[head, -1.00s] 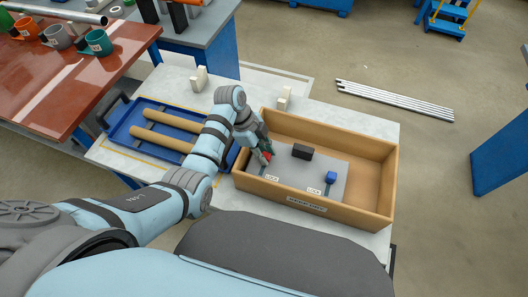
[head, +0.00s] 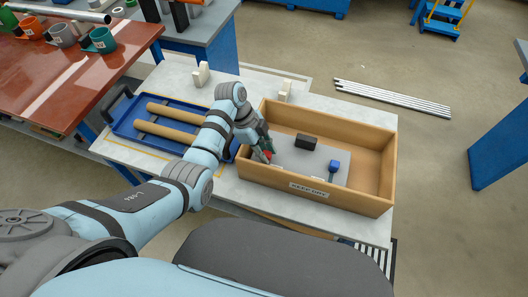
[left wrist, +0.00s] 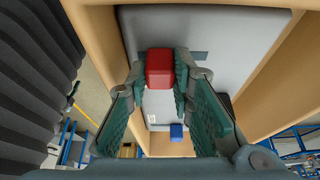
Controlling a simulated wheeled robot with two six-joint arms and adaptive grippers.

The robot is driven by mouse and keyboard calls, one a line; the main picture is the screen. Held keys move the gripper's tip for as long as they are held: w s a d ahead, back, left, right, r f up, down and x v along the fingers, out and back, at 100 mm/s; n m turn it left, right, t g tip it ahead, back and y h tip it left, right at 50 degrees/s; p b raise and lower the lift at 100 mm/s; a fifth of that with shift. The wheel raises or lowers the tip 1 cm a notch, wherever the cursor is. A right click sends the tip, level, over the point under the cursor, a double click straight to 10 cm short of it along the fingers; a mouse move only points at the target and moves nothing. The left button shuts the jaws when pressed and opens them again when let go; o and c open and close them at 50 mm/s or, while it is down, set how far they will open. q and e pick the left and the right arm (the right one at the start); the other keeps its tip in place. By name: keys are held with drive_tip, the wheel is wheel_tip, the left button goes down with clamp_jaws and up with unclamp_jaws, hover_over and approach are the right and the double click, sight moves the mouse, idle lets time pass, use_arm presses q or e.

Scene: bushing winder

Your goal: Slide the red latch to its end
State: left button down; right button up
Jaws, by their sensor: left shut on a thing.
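The red latch (head: 268,155) is a small red block at the left end of a grey panel (head: 292,160) inside a wooden box. My left gripper (head: 265,152) reaches down over the box's left side and is shut on the red latch. In the left wrist view the red latch (left wrist: 160,66) sits between the green-padded fingertips of my left gripper (left wrist: 160,76). A blue latch (head: 334,165) stands at the panel's right end, apart from the gripper. My right gripper is not in view.
The wooden box (head: 355,203) has raised walls close around the panel. A black block (head: 306,142) sits on the panel's far side. A blue tray (head: 122,128) with wooden rollers lies to the left. The box's right end is empty.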

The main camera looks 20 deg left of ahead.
use_arm(q)
drive_tip(key=c, duration=1.4)
unclamp_jaws()
drive_tip(key=shift+a+f, duration=0.15)
drive_tip(key=shift+a, duration=0.1)
drive_tip(key=shift+s+a, duration=0.1)
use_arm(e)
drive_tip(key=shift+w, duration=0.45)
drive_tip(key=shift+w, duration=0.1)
use_arm(q)
drive_tip(key=shift+a+r, duration=0.1)
drive_tip(key=shift+r, duration=0.35)
drive_tip(key=v, duration=0.7)
drive_tip(key=shift+r, duration=0.2)
